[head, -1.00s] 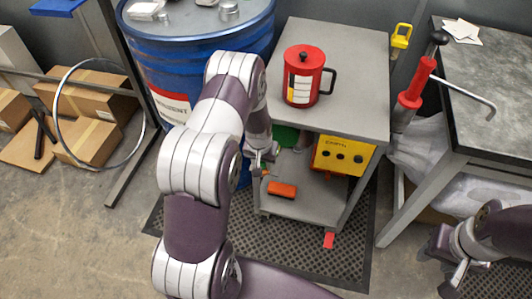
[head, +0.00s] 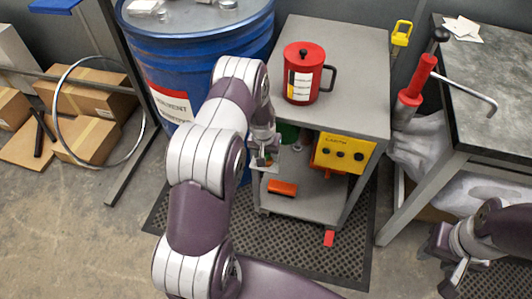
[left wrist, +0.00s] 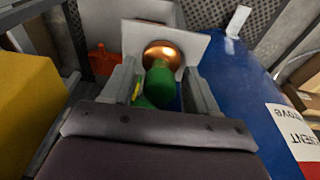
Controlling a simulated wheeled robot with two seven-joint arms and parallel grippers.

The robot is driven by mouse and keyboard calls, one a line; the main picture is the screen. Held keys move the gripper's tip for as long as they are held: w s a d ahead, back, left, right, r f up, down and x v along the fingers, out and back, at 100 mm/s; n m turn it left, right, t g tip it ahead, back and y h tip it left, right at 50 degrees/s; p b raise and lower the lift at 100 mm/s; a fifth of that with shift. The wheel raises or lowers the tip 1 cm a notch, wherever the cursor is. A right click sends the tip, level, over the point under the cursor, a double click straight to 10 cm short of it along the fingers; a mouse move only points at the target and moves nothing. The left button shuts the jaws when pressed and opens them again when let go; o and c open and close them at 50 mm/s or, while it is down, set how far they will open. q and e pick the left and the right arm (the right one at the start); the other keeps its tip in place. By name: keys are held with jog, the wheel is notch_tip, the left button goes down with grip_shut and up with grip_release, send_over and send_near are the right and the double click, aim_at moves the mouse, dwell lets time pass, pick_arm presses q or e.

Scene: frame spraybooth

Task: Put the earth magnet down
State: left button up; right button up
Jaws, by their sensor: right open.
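The earth magnet, with a green handle and a round copper-coloured face (left wrist: 160,54), is between the fingers of my left gripper (left wrist: 160,88) in the left wrist view. The fingers stand on both sides of the green handle and look shut on it. A pale flat plate (left wrist: 198,46) is right behind the copper face; I cannot tell whether they touch. In the head view my left gripper (head: 265,157) is at the left side of the grey cart, above its lower shelf, and the plate shows there too. My right gripper (head: 457,274) is open and empty at the lower right.
The grey cart (head: 357,58) carries a red can (head: 301,88) on top. A yellow box (head: 344,151) and an orange block (head: 282,188) are below. A blue drum (head: 214,52) stands close on the left, a grey bench (head: 492,82) on the right. Floor is clear at lower left.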

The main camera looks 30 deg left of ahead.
pick_arm(q)
jog(key=shift+r, duration=0.3)
notch_tip(320, 180, up, 11)
jog(key=s+p, duration=0.1)
jog(key=s, duration=0.1)
jog(key=s+d+r+m, duration=0.1)
jog(key=s+d+r, duration=0.5)
jog(key=s, duration=0.3)
jog(key=s+d+r+m, duration=0.1)
jog(key=s+d+r, duration=0.4)
jog(key=s, duration=0.4)
jog(key=shift+d+r+m, duration=0.4)
jog(key=shift+d, duration=0.05)
notch_tip(320, 180, up, 8)
jog(key=p, duration=0.8)
jog(key=shift+r+p, duration=0.25)
jog(key=shift+p, duration=0.1)
